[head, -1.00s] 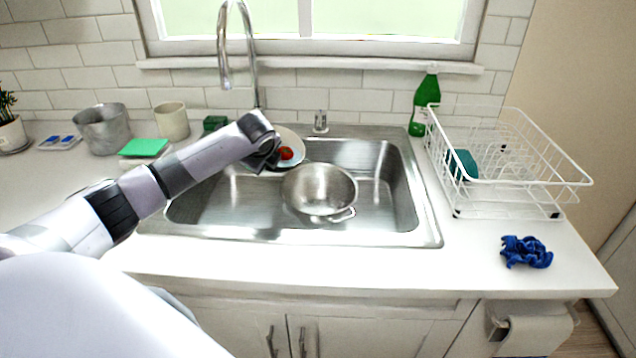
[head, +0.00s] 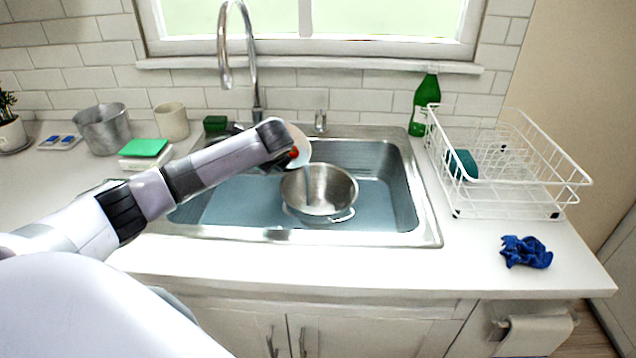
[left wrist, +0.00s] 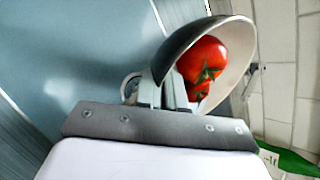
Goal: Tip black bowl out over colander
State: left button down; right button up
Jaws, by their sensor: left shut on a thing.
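My left gripper (head: 284,160) is shut on the rim of the black bowl (head: 302,146), above the sink at the colander's back left. In the left wrist view the bowl (left wrist: 180,47) is dark outside and pale inside, and tilted steeply on its side. Red tomatoes (left wrist: 204,58) with green stems sit in it; red (head: 294,153) also shows in the head view. A bluish-grey streak (head: 308,176), like water, falls from the bowl into the metal colander (head: 335,186). The colander stands upright in the sink. My right gripper is out of view.
The sink (head: 400,200) has bluish water over its floor. A tall faucet (head: 254,70) stands behind my left arm. A white dish rack (head: 510,185), green bottle (head: 424,105) and blue cloth (head: 526,251) are at the right.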

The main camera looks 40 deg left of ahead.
pick_arm(q)
jog(key=shift+w+d+r+y, duration=0.1)
jog(key=shift+d+r+y, duration=0.3)
jog(key=shift+d+y, duration=0.1)
dwell(0.4)
jog(key=shift+d+f+m+y, duration=0.3)
jog(key=shift+d+y, duration=0.15)
jog(key=shift+y, duration=0.25)
dwell(0.6)
jog(key=shift+d+r+m+y, duration=0.3)
jog(key=shift+r+y, duration=0.1)
jog(key=shift+y, duration=0.4)
dwell(0.4)
jog(key=shift+d+t, duration=0.1)
jog(key=shift+t, duration=0.2)
jog(key=shift+d+r+y+b, duration=0.1)
jog(key=shift+r+y+b, duration=0.1)
jog(key=shift+y+b, duration=0.25)
jog(key=shift+d+b, duration=0.1)
jog(key=shift+b, duration=0.25)
